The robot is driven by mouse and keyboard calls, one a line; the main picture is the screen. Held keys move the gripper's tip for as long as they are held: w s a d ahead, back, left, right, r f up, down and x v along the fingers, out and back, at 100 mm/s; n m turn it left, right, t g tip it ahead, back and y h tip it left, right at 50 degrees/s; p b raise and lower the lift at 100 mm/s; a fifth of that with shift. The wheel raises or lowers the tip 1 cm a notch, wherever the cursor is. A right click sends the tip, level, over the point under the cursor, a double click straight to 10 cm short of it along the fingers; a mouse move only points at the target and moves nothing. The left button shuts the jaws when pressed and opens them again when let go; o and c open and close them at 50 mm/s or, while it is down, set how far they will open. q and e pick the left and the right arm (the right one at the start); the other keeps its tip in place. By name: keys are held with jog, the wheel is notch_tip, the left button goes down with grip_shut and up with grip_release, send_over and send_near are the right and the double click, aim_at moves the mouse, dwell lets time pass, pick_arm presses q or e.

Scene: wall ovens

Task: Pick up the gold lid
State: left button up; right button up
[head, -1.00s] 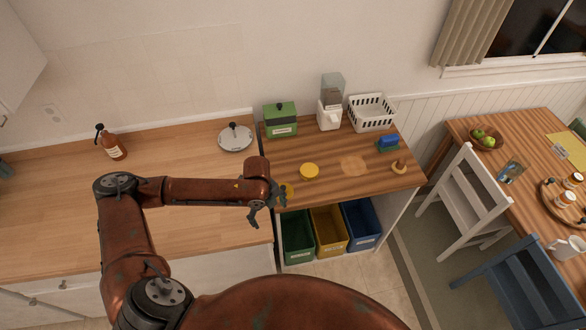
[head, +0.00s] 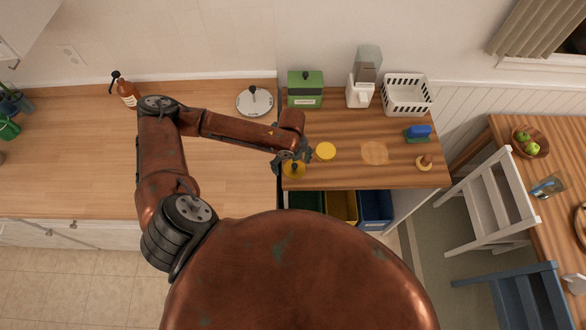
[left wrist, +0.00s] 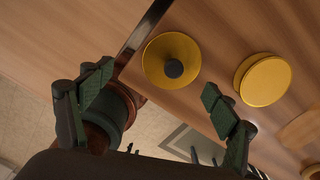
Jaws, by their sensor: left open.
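The gold lid (head: 293,170), a round golden disc with a dark knob, lies on the wooden counter near its front left edge. In the head view my left gripper partly covers it. In the left wrist view the whole lid (left wrist: 158,45) shows, with its knob in the middle. My left gripper (left wrist: 157,80) is open and empty, its two fingers apart on either side below the lid. In the head view the gripper (head: 291,159) is over the lid; its height above it is hard to tell. My right gripper is not in view.
A yellow round container (head: 325,151) stands just right of the lid. A silver lid (head: 254,100), a green box (head: 305,90), a white dispenser (head: 360,92) and a white basket (head: 407,95) stand behind. Coloured bins (head: 341,206) sit under the counter.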

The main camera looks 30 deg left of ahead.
aim_at(294, 165)
pick_arm(q)
jog(key=w+f, duration=0.2)
jog(key=f, duration=0.1)
jog(key=shift+w+d+f, duration=0.1)
jog(key=shift+w+f, duration=0.05)
jog(key=shift+s+f, duration=0.1)
jog(key=shift+s, duration=0.35)
jog(key=shift+c, duration=0.4)
jog(key=shift+w, duration=0.4)
jog(key=c, duration=0.5)
jog(key=shift+s, duration=0.25)
jog(key=c, duration=0.5)
jog(key=shift+c, duration=1.4)
jog(key=c, duration=0.3)
grip_shut()
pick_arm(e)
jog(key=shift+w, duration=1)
